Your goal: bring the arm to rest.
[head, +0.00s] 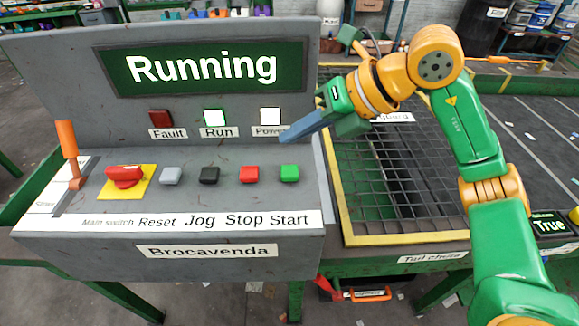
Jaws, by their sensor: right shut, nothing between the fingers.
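My right arm comes in from the lower right, green and orange, and bends over the mesh toward the control panel (190,245). My right gripper (290,136) is shut and empty. Its blue fingers point left and down, in front of the panel's upright face near the Power lamp (270,115). In the picture the fingertips lie above the green Start button (289,173); I cannot tell the exact gap. The display (205,68) reads "Running". The Run lamp (214,116) and Power lamp are lit, and the Fault lamp (161,118) is dark red. My left gripper is not in view.
An orange lever (67,140) stands at the panel's left. A red main switch (125,175) and grey, black and red buttons sit left of Start. A yellow-edged mesh (400,237) lies right of the panel, with a dark belt (535,125) beyond my arm.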

